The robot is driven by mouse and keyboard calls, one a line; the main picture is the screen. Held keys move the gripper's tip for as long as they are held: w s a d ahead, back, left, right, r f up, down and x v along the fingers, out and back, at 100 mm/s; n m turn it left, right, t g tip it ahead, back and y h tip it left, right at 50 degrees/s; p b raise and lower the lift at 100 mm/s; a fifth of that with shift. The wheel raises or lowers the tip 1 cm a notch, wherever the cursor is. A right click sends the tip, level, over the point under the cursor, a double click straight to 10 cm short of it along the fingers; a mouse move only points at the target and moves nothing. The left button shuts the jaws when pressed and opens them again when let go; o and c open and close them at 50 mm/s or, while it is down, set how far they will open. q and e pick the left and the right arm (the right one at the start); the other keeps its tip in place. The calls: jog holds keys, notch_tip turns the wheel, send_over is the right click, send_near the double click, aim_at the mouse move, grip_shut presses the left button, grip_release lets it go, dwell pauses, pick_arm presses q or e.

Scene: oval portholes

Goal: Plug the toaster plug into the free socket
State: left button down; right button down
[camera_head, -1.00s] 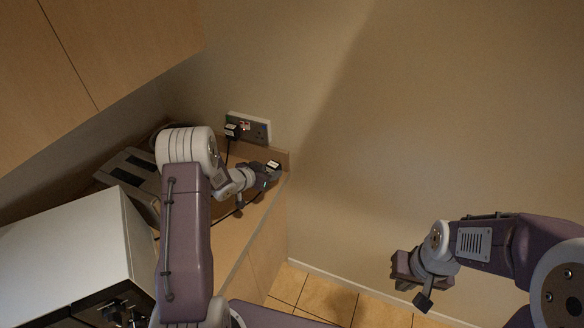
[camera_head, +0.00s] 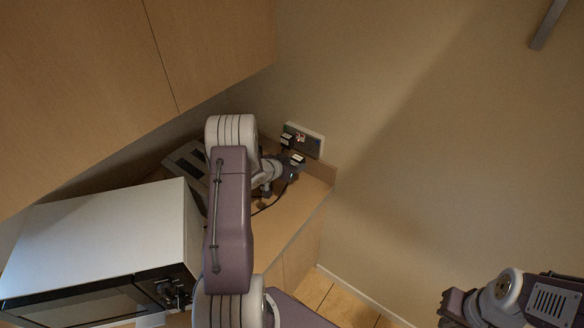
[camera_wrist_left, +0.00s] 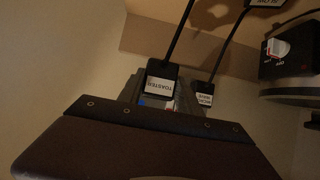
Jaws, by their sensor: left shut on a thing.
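My left gripper (camera_head: 290,168) is shut on the toaster plug (camera_head: 298,158), just in front of and below the wall socket plate (camera_head: 312,145). In the left wrist view the toaster plug (camera_wrist_left: 161,79) is black with a white TOASTER label, and its cord runs up.
A white microwave (camera_head: 105,230) stands on the worktop (camera_head: 290,222), with a grey appliance (camera_head: 185,160) behind it. A wall cabinet (camera_head: 110,80) hangs above.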

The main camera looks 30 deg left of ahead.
aim_at(302, 157)
pick_arm(q)
jog(key=shift+w+d, duration=0.2)
jog(key=shift+w, duration=2.1)
jog(key=shift+w+d+p, duration=0.1)
jog(key=shift+w+p, duration=0.4)
jog(key=shift+w, duration=0.75)
dwell(0.5)
jog(key=shift+w+r, duration=0.2)
jog(key=shift+w, duration=0.1)
jog(key=c, duration=0.8)
grip_release()
jog(key=shift+o, duration=0.3)
jog(key=shift+w+f, duration=0.15)
jog(key=shift+f, duration=0.05)
jog(key=b+v, duration=0.1)
jog(key=v, duration=0.8)
jog(key=shift+b, duration=0.3)
